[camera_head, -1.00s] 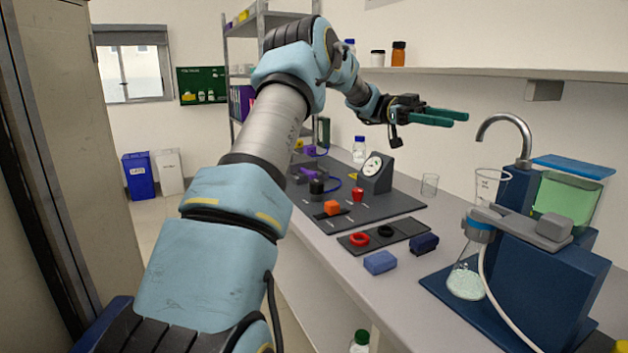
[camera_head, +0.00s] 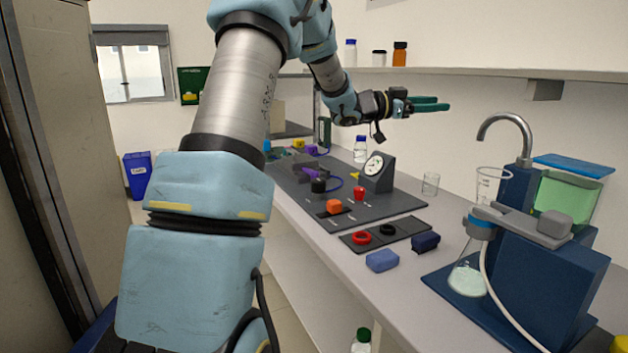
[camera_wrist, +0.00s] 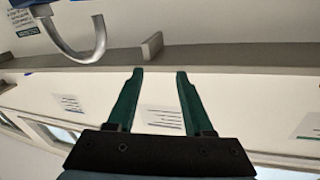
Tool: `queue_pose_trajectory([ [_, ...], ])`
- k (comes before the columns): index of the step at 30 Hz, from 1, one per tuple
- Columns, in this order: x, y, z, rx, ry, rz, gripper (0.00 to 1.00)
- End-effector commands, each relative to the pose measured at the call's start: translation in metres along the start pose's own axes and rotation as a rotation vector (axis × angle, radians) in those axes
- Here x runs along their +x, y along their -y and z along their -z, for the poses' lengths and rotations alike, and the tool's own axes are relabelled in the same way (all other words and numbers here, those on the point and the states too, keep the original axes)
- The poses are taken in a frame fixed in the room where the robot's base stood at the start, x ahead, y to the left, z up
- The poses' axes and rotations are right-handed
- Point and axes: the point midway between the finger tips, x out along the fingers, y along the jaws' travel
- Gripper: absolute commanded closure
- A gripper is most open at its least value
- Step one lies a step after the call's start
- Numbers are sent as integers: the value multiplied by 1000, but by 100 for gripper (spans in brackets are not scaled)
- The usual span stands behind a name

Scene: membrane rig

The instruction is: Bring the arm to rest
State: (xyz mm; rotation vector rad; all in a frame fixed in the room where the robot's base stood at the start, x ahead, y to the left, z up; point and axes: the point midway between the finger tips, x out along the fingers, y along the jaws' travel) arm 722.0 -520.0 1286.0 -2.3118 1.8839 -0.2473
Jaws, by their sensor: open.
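My gripper (camera_head: 430,104) is at the end of my raised arm, in the air above the bench and in front of the wall shelf. Its two green fingers point to the right in the head view. In the wrist view my gripper (camera_wrist: 158,100) has its fingers apart with nothing between them. My arm rises from the lower left and bends over at the top of the head view, where part of it is cut off by the frame edge.
Below stand the dark rig board (camera_head: 295,185) with a gauge (camera_head: 377,168), a small tray (camera_head: 400,233) with rings, and a blue filtration stand (camera_head: 545,265). A tap (camera_head: 505,122) curves up at the right. The wall shelf (camera_head: 470,73) runs behind my gripper.

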Motion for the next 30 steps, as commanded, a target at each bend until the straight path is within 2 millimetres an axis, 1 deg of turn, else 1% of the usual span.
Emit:
queue_pose_trajectory([
  [1, -19, 17, -13, -18, 77, 133, 48],
  [2, -31, 27, -22, -31, 127, 212, 48],
  [3, -51, 37, -37, -53, 199, 312, 48],
  [5, -86, 47, -60, -96, 315, 453, 48],
  [6, -111, 49, -76, -130, 393, 534, 48],
  [8, -149, 46, -98, -187, 507, 639, 48],
  [9, -174, 40, -112, -229, 581, 700, 48],
  [10, -193, 34, -122, -261, 636, 741, 48],
  [11, -212, 26, -131, -295, 691, 776, 48],
  [12, -235, 12, -143, -344, 761, 819, 48],
  [14, -269, -11, -158, -422, 862, 872, 48],
  [15, -290, -29, -167, -477, 928, 901, 48],
  [17, -320, -59, -178, -565, 1022, 933, 48],
  [18, -337, -81, -185, -627, 1082, 947, 48],
  [20, -360, -114, -191, -719, 1161, 960, 48],
  [21, -372, -136, -194, -778, 1207, 963, 48],
  [24, -394, -182, -198, -906, 1297, 954, 48],
  [25, -398, -194, -198, -938, 1316, 950, 48],
  [27, -405, -215, -198, -997, 1350, 939, 48],
  [30, -409, -231, -197, -1046, 1375, 929, 48],
])
